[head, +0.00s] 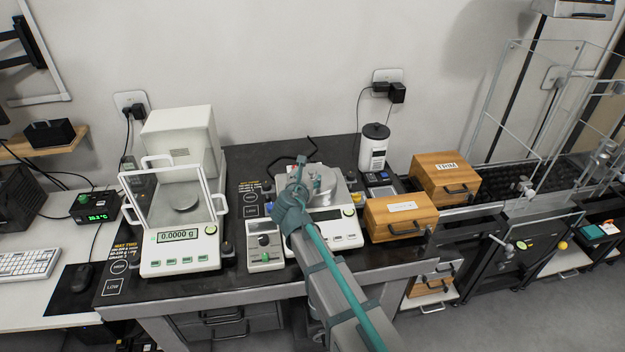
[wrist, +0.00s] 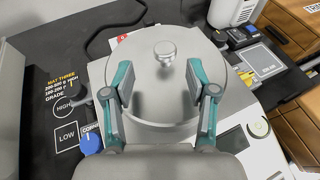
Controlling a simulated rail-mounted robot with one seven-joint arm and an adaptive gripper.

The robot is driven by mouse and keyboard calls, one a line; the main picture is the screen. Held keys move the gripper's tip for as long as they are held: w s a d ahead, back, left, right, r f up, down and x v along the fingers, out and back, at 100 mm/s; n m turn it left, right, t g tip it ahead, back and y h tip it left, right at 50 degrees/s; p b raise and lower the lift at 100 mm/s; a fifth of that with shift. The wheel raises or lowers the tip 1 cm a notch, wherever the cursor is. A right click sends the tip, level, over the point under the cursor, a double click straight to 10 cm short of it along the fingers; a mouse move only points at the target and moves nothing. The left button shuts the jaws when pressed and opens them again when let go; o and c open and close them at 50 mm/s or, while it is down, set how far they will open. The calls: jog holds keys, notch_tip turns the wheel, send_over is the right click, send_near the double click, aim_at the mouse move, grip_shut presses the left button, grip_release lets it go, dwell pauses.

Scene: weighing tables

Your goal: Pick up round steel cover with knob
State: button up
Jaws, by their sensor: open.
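The round steel cover (wrist: 162,95) with a small knob (wrist: 165,49) sits on the white balance in the middle of the dark table. In the head view the cover (head: 323,184) is partly hidden by my arm and gripper. My gripper (head: 300,165) is over the balance. In the wrist view my gripper (wrist: 158,78) is open, with one finger on each side over the cover. The knob is a little beyond the fingertips and nothing is between the fingers.
An analytical balance (head: 180,250) with glass doors stands at left. Wooden boxes (head: 400,217) and a white canister (head: 373,150) stand at right. A blue knob (wrist: 91,142) and a dark knob (wrist: 78,94) are left of the cover in the wrist view.

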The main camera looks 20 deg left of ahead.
aim_at(312, 174)
jog(key=shift+w+p, duration=0.3)
jog(key=shift+w, duration=0.35)
jog(key=x, duration=0.1)
jog(key=p+x, duration=0.1)
jog(key=x, duration=0.2)
jog(key=shift+d, duration=0.2)
jog(key=shift+c, duration=0.3)
grip_shut()
